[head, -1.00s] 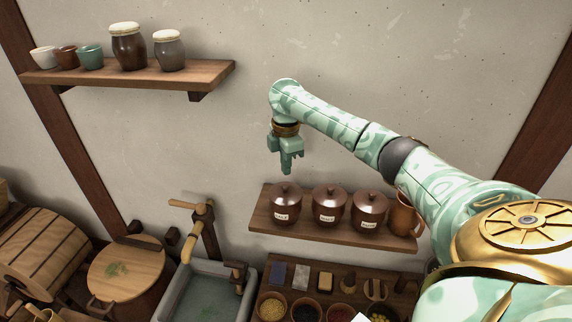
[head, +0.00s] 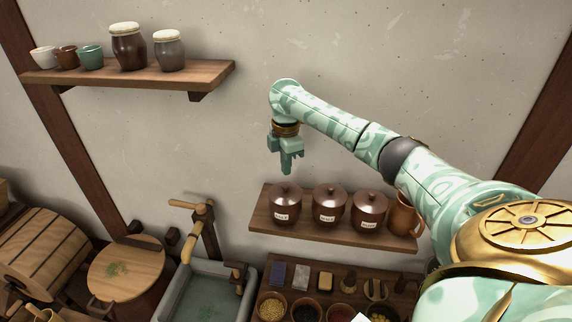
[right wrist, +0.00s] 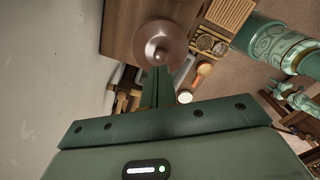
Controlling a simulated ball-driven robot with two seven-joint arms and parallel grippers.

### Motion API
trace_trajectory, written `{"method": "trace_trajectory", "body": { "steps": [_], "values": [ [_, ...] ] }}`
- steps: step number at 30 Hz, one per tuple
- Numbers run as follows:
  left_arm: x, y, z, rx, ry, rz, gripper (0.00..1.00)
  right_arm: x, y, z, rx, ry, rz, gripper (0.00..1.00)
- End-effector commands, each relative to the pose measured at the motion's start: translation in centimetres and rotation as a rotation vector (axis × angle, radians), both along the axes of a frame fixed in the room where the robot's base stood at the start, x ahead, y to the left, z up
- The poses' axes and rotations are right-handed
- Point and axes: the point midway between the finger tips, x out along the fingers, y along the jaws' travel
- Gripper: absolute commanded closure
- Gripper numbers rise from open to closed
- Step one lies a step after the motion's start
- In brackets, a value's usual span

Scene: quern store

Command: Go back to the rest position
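My right gripper (head: 287,165) hangs fingers-down in front of the wall, above and apart from the leftmost lidded jar (head: 286,204). In the right wrist view its two fingers (right wrist: 156,88) lie together, shut, with nothing seen between them. The round lid of a jar (right wrist: 158,42) shows just beyond the fingertips there. My right arm reaches in from the right in the head view.
The lower shelf (head: 262,222) holds three brown labelled jars and a brown jug (head: 403,214). An upper shelf (head: 150,77) with cups and two jars is at the left. Below are a stone sink (head: 172,292), a barrel (head: 45,258) and several small bowls. The wall around my gripper is clear.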

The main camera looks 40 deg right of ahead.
Motion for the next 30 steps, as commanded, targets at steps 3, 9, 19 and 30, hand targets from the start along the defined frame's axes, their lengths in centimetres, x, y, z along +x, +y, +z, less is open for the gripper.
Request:
{"method": "trace_trajectory", "body": {
  "steps": [3,9,19,30],
  "values": [
    [0.0,0.0,0.0,0.000,0.000,0.000,0.57,0.0,0.0,0.0,0.000,0.000,0.000,1.00],
    [0.0,0.0,-0.1,0.000,0.000,0.000,0.57,0.0,0.0,-0.2,0.000,0.000,0.000,1.00],
    [0.0,0.0,-0.3,0.000,0.000,0.000,0.57,0.0,0.0,-1.2,0.001,0.001,0.000,1.00],
    [0.0,0.0,-0.6,0.000,0.000,0.000,0.57,0.0,0.0,-2.3,0.000,0.000,0.000,1.00]
  ]
}}
